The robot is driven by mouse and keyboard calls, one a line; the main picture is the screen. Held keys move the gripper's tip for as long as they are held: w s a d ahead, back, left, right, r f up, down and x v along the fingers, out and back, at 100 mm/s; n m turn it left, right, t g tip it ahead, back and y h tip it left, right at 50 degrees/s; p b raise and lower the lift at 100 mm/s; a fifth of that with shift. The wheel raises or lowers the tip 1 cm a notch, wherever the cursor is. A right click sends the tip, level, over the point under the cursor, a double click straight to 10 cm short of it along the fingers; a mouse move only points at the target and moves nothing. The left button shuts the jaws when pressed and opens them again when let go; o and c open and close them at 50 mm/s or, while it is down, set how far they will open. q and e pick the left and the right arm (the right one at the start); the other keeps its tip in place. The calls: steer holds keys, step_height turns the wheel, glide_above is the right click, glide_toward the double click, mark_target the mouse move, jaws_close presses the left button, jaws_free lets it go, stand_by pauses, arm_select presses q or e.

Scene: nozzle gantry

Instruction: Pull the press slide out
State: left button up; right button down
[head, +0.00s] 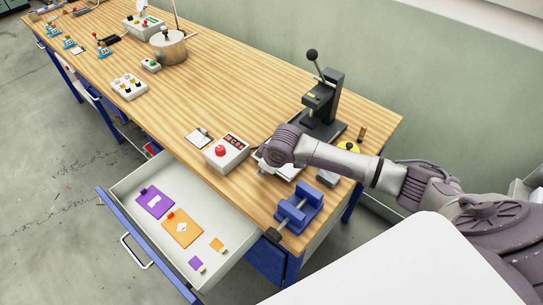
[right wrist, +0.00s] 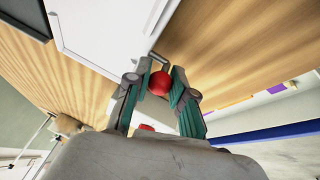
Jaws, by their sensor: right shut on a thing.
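The red ball knob (right wrist: 158,84) sits on a short metal rod at the edge of a white plate (right wrist: 105,25), which looks like the slide. My right gripper (right wrist: 155,90) is shut on the knob, one finger on each side. In the head view my right gripper (head: 264,165) is low at the table's front edge, and its fingers are mostly hidden by my wrist. Part of the white plate (head: 286,172) shows beneath it. The dark press (head: 322,105) with its black ball lever stands upright behind. My left gripper is not in view.
A control box with a red button (head: 232,145) stands just left of my gripper, and a blue vise (head: 298,207) is in front. An open drawer (head: 236,215) juts out below. The wooden tabletop (head: 240,90) is clear left of the press.

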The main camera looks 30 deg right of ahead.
steer(key=shift+s+f, duration=0.1)
steer(key=shift+f, duration=0.05)
steer(key=c, duration=1)
jaws_free()
steer(key=shift+r, duration=0.2)
steer(key=v, duration=1.1)
steer(key=shift+s+r, duration=0.1)
steer(key=shift+r, duration=0.2)
